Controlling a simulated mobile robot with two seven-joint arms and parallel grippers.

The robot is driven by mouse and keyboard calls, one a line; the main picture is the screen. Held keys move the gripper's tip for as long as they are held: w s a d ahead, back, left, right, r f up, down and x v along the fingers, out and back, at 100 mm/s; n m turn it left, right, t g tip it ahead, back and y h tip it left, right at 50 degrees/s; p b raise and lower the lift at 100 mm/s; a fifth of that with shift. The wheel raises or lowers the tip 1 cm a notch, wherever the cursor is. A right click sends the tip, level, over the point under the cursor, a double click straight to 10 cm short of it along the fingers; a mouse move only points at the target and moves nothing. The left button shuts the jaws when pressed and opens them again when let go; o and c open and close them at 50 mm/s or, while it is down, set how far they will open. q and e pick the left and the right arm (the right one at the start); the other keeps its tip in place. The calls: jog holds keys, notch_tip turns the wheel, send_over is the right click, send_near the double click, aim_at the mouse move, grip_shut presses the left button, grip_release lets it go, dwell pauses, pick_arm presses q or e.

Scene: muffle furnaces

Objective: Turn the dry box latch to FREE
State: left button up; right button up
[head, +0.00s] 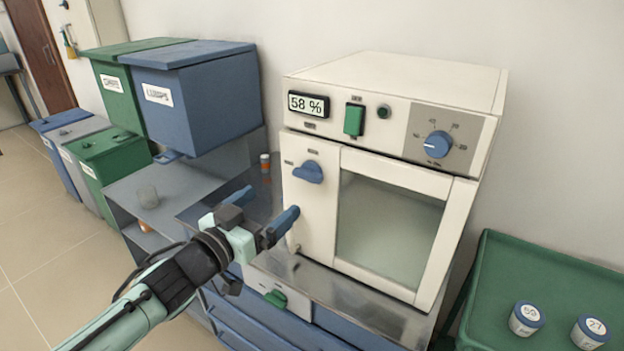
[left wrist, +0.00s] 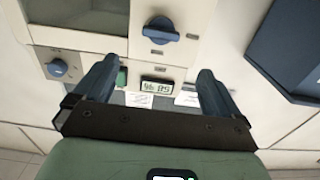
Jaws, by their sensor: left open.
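The dry box (head: 395,75) is a cream cabinet with a glazed door. The latch also shows in the left wrist view (left wrist: 160,31), top centre, where the picture is upside down. My left gripper (head: 266,205) is open and empty, in front and to the left of the latch and lower in the head view, apart from it. Its two blue-grey fingers show in the left wrist view (left wrist: 157,70). My right gripper is out of view.
The box carries a 58 % display (head: 309,104), a green switch (head: 354,119) and a blue dial (head: 438,144). Blue (head: 200,100) and green bins stand left. A green tray (head: 490,270) with two labelled jars is at right. A small orange-and-white container (head: 265,163) stands behind the gripper.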

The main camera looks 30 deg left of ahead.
aim_at(305, 175)
pick_arm(q)
jog(key=w, duration=0.4)
jog(key=w+b, duration=0.1)
jog(key=w, duration=0.3)
jog(key=w+b, duration=0.1)
jog(key=w, duration=0.3)
jog(key=shift+d+f, duration=0.1)
jog(key=shift+d, duration=0.3)
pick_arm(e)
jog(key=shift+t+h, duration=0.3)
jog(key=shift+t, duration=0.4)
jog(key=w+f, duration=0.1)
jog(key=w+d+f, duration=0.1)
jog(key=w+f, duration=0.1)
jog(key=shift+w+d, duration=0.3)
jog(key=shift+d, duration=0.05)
pick_arm(q)
jog(key=c, duration=1.1)
